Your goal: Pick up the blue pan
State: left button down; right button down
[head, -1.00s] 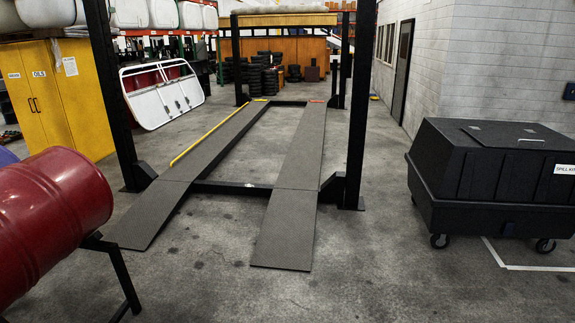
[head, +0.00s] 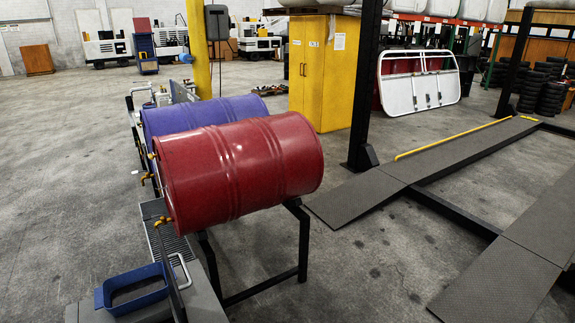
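The blue pan (head: 133,290) is a small open rectangular tray at the lower left of the head view. It sits on a grey surface (head: 198,297) at the foot of the drum stand, below and to the left of the red drum (head: 240,168). A pale curved handle (head: 180,268) shows beside its right end; I cannot tell whether it belongs to the pan. A dark upright piece partly hides the pan's right side. Neither of my grippers is in view.
A blue-purple drum (head: 200,114) lies behind the red one on the black stand (head: 303,245). A yellow post (head: 199,50) and yellow cabinet (head: 321,75) stand behind. Lift ramps (head: 500,285) lie at right. The floor at left (head: 50,180) is clear.

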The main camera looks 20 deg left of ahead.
aim_at(121, 296)
jog(key=i+l+u, duration=0.15)
jog(key=u, duration=0.3)
jog(key=i+l+u, duration=0.1)
jog(key=l+u, duration=0.15)
jog(key=u, duration=0.2)
jog(key=i+l+u, duration=0.1)
jog(key=l+u, duration=0.15)
jog(key=u, duration=0.2)
jog(key=l+u, duration=0.25)
jog(key=u, duration=0.2)
jog(key=l+u, duration=0.3)
jog(key=u, duration=0.2)
jog(key=i, duration=0.6)
